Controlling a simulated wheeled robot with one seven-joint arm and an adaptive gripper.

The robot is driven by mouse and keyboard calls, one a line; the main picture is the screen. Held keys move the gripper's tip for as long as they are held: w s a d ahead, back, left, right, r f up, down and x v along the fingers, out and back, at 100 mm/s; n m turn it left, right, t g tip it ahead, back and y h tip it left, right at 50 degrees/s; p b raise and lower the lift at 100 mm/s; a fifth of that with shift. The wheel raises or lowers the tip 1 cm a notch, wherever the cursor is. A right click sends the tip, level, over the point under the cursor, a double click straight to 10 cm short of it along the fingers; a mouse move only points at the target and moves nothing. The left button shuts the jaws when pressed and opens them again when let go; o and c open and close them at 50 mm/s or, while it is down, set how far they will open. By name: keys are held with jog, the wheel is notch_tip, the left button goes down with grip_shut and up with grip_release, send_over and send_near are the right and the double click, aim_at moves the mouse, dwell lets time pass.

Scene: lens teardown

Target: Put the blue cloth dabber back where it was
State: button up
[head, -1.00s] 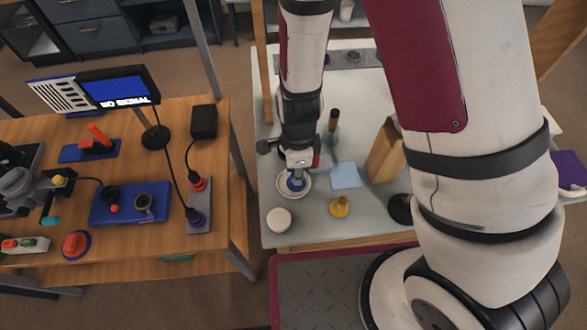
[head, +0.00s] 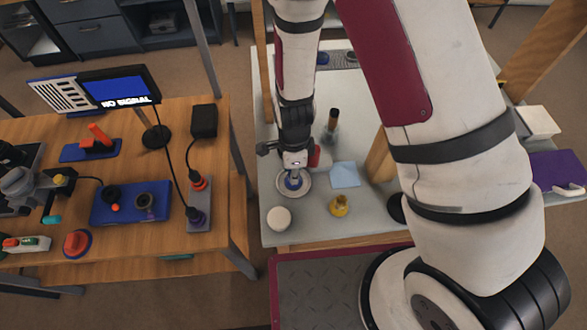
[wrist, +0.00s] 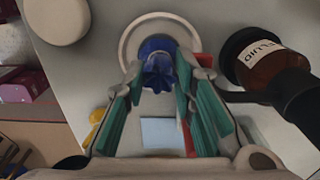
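The blue cloth dabber (head: 293,183) stands in a round white dish (head: 306,188) on the grey table. In the wrist view the dabber (wrist: 158,62) is in front of my fingertips, with the pale dish rim (wrist: 128,42) around it. My gripper (wrist: 158,76) points down over the dish. Its green-padded fingers are apart on either side of the dabber's narrower blue part, with what looks like a small gap on each side. The dabber's underside is hidden.
A brown fluid bottle (wrist: 262,68) stands close to the right finger in the wrist view. A round white lid-like thing (head: 279,219), a yellow item (head: 340,206) and a light blue cloth square (head: 345,175) lie around the dish. A wooden bench (head: 205,240) stands left.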

jog(key=shift+o, duration=0.2)
jog(key=s+d+r+n+t+y, duration=0.1)
jog(key=d+r+n, duration=0.15)
jog(key=r, duration=0.75)
jog(key=d+r+n+t, duration=0.1)
jog(key=d+r+n, duration=0.15)
jog(key=r, duration=0.85)
jog(key=s+d+r+n+y, duration=0.15)
jog(key=r+n, duration=0.25)
jog(key=r, duration=0.6)
jog(key=s+d+r+n+t+h, duration=0.2)
jog(key=s+d+r+n+t, duration=0.1)
jog(key=s+d+r+n, duration=0.5)
jog(key=shift+s+d+r+n+t, duration=0.3)
jog(key=shift+s+d+r, duration=0.35)
jog(key=shift+r, duration=0.9)
jog(key=shift+a+h, duration=0.1)
jog(key=shift+h, duration=0.15)
